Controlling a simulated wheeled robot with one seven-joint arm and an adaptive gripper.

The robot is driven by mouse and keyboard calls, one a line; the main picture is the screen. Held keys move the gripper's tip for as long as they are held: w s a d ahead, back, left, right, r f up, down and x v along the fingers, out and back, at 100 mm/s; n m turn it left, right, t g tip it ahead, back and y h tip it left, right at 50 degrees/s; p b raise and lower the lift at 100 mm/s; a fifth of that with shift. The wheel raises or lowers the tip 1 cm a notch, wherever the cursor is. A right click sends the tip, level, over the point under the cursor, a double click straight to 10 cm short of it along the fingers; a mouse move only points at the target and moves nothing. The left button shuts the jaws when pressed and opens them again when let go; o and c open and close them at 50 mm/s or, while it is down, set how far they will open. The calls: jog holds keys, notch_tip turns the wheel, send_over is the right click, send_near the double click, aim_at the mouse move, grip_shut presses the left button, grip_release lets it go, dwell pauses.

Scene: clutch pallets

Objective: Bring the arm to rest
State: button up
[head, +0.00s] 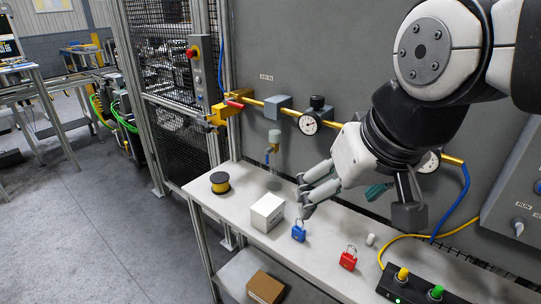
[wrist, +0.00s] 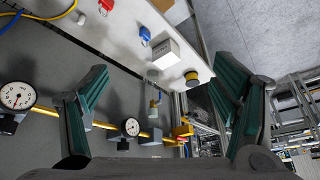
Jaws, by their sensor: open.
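My gripper (head: 303,197) is open in the head view, with my arm reaching in from the upper right. It hangs in front of the grey panel, and its fingertips show just above the blue padlock (head: 299,230) in the picture. In the wrist view the two green-padded fingers (wrist: 160,72) are spread wide with nothing between them. The blue padlock (wrist: 145,36) and a white box (wrist: 154,52) show beyond the fingers, apart from them.
The bench (head: 325,275) carries the white box (head: 267,212), a red padlock (head: 348,258), a yellow-black spool (head: 220,182) and a black socket block (head: 415,289). A yellow pipe with gauges (head: 310,123) runs along the panel behind my gripper.

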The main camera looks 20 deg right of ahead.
jog(key=s, duration=0.1)
jog(key=s+n, duration=0.1)
jog(key=shift+s+a+f, duration=0.1)
jog(key=shift+s+f, duration=0.15)
jog(key=shift+s, duration=0.1)
jog(key=shift+w+f+b, duration=0.55)
jog(key=shift+w+b, duration=0.05)
jog(key=shift+w, duration=0.05)
dwell(0.5)
